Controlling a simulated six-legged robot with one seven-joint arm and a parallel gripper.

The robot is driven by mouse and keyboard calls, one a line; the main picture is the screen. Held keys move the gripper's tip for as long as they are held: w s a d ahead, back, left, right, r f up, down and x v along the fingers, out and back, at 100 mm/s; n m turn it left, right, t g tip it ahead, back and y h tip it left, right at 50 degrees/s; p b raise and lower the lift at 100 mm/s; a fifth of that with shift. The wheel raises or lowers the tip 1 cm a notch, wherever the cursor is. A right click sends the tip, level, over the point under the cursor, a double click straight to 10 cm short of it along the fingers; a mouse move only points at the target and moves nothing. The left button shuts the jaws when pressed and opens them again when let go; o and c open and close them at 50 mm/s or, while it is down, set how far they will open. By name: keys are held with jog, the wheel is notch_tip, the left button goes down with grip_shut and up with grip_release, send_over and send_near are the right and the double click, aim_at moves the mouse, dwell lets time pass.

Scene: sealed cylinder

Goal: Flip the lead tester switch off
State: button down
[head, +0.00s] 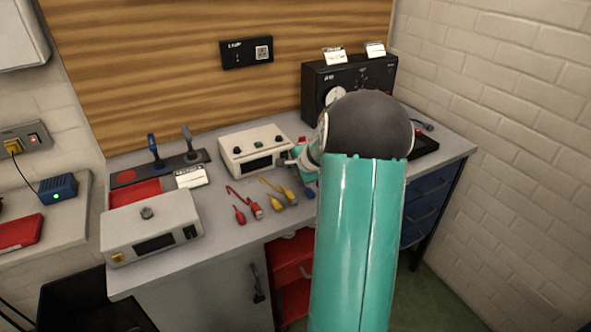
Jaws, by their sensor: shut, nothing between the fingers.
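My gripper (288,159) is shut and empty at the right end of this box's front, close to the display. I cannot tell whether it touches. My teal arm and dark joint cover the bench to the right of it.
Red leads (246,203) and yellow leads (279,190) lie in front of the box. A grey instrument (151,226) with a display and a black switch stands front left. A black instrument (349,79) stands behind my arm. A brick wall (500,130) bounds the right.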

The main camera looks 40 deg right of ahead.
jog(key=s+r, duration=0.1)
jog(key=s, duration=0.1)
jog(key=s+a+r, duration=0.1)
jog(key=s+r, duration=0.1)
jog(key=s, duration=0.1)
jog(key=s+a+r, duration=0.1)
jog(key=s, duration=0.1)
jog(key=shift+s+a+r, duration=0.25)
jog(key=shift+s+r, duration=0.15)
jog(key=a+r+n+y, duration=0.1)
jog(key=a+r+n, duration=0.2)
jog(key=a, duration=0.5)
jog(key=w+a+r+n+y, duration=0.1)
jog(key=a+r+n, duration=0.2)
jog(key=a, duration=0.4)
jog(key=a+r+n+y, duration=0.1)
jog(key=a+r+n, duration=0.25)
jog(key=a, duration=0.45)
jog(key=s+a+r+n+g, duration=0.2)
jog(key=s+a+n, duration=1)
jog(key=s+a, duration=0.3)
jog(key=shift+a+r+h, duration=0.3)
jog(key=shift+a+r, duration=0.05)
jog(key=shift+a, duration=0.5)
jog(key=shift+s, duration=0.15)
